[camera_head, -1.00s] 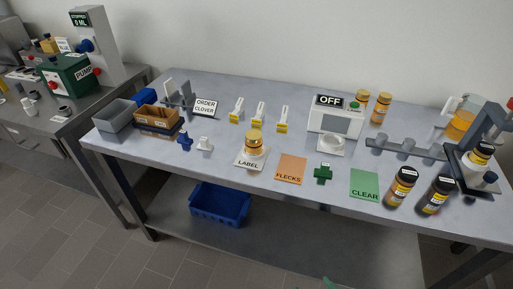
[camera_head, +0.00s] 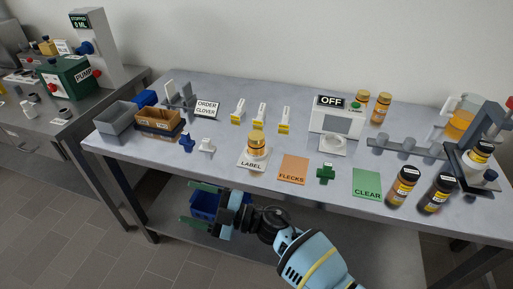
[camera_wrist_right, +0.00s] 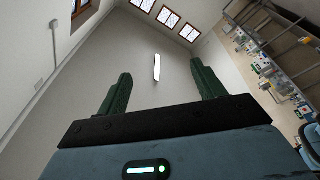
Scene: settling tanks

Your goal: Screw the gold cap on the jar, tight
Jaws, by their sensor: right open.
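A small amber jar (camera_head: 257,153) stands upright on the white LABEL card near the table's front edge, in the head view. A gold cap (camera_head: 256,137) shows at its top; I cannot tell whether it is seated tight. My right gripper (camera_head: 190,204), with green fingers, is open and empty. It is in front of and below the table edge, to the lower left of the jar and well apart from it. My left gripper is not in view.
Two gold-capped jars (camera_head: 382,107) stand at the back beside the OFF machine (camera_head: 336,122). Two dark bottles (camera_head: 402,187) stand front right. An orange FLECKS card (camera_head: 293,169) and green CLEAR card (camera_head: 367,184) lie right of the jar.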

